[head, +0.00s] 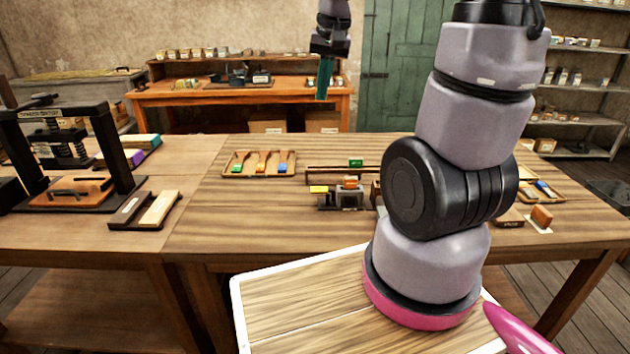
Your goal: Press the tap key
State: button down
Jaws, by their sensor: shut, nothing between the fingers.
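My gripper (323,92) hangs high at the top middle of the head view, pointing down, its teal fingers shut and empty. It is well above the table and apart from everything on it. On the middle of the table (215,215) stands a small grey and dark device (348,198) with an orange block (350,183) on top. A yellow piece (318,189) is at its left end and a green piece (356,162) sits behind it. I cannot tell which of these small parts is the tap key. My arm hides the right side of this group.
A tray of colored tools (229,172) lies behind left. The handwheel press (75,150) stands on the left table, beside a dark holder with a pale wooden bar (160,208). Bare wood lies front left.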

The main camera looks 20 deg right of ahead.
aim_at(315, 189)
jog(key=w+f+g, duration=0.1)
jog(key=w+f, duration=0.2)
jog(key=f, duration=0.4)
jog(key=w+f+g, duration=0.2)
jog(key=w+f, duration=0.1)
jog(key=f, duration=0.4)
jog(key=shift+d+h, duration=0.25)
jog(key=shift+h, duration=0.15)
jog(key=shift+w, duration=0.1)
notch_tip(315, 189, down, 14)
